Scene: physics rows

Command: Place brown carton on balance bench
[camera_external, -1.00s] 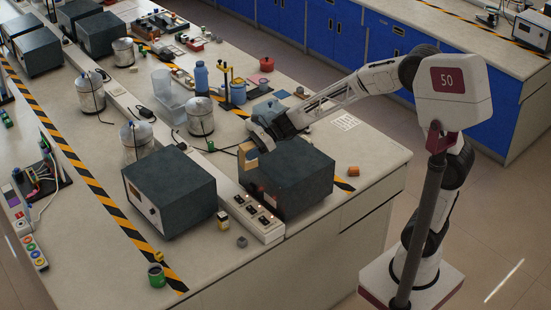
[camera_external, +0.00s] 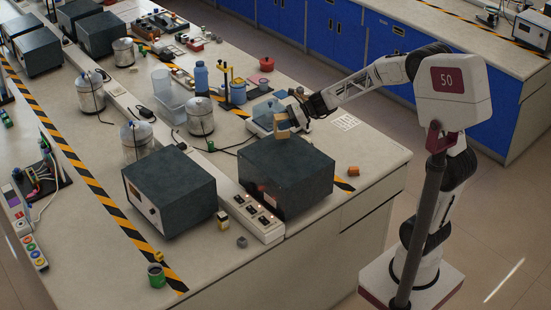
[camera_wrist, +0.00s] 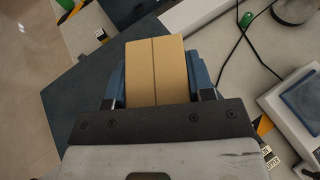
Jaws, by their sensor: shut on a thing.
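The brown carton (camera_external: 281,126) is held in my gripper (camera_external: 289,115), in the air behind the dark box in the external view. In the wrist view the carton (camera_wrist: 154,72) sits between the two blue fingers of my gripper (camera_wrist: 157,80), one on each side. What looks like the balance, a pale device with a blue-grey plate (camera_external: 262,110), is on the bench just behind and left of the carton. In the wrist view the balance (camera_wrist: 301,96) is at the right edge, apart from the carton and partly cut off.
A large dark box (camera_external: 287,170) stands in front of the carton; another (camera_external: 170,190) is to its left. A black cable runs across the bench.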

